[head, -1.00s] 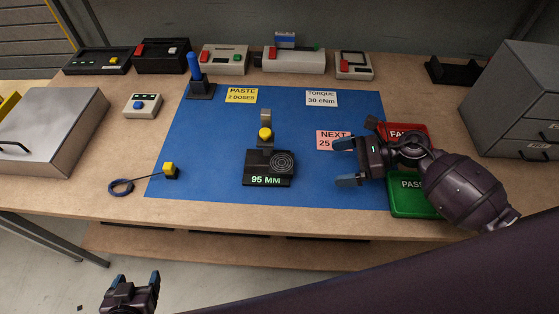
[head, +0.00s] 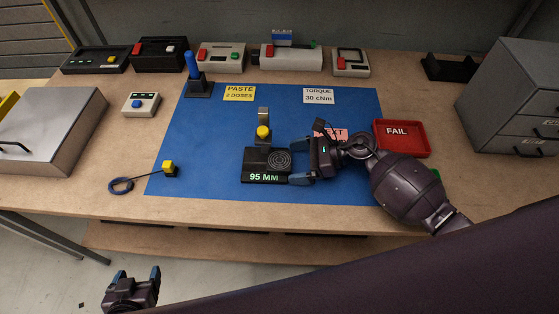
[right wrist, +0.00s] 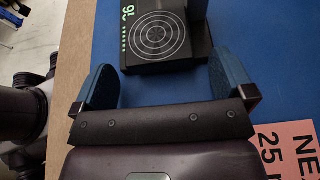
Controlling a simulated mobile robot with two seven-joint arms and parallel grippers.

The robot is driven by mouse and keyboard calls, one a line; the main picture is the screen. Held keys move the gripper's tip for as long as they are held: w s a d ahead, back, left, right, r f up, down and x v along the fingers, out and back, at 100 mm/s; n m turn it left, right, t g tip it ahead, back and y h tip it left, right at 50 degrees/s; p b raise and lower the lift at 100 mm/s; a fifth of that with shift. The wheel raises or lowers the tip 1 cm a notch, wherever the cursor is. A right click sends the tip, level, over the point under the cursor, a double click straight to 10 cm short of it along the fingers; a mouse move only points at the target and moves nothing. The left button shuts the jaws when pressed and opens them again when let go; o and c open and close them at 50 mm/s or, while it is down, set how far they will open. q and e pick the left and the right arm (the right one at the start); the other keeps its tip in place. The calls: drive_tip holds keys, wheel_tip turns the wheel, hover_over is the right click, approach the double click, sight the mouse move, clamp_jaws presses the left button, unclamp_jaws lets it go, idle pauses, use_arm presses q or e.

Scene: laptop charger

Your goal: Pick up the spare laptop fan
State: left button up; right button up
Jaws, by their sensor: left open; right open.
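A black block (head: 266,165) with a concentric-ring disc and a green "95 MM" readout lies on the blue mat. It also shows in the right wrist view (right wrist: 160,35), just beyond the fingertips. I see no fan that I can tell for certain; I cannot tell whether this block is one. A grey upright with a yellow knob (head: 263,133) stands behind the block. My right gripper (head: 296,162) is open and empty, its fingers pointing left at the block's right side. My left gripper (head: 137,277) is open and empty, low in front of the bench.
A red FAIL tray (head: 400,152) lies right of my right gripper; a green tray is mostly hidden by my arm. A pink card (right wrist: 290,150) lies under that gripper. A blue-handled tool (head: 192,75) stands at the back left. The mat's left part is clear.

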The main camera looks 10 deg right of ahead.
drive_tip(key=shift+a+f, duration=0.1)
drive_tip(key=shift+a, duration=0.05)
drive_tip(key=c, duration=1.1)
drive_tip(key=r+v, duration=0.2)
drive_tip(key=v, duration=1.4)
drive_tip(key=shift+a, duration=0.35)
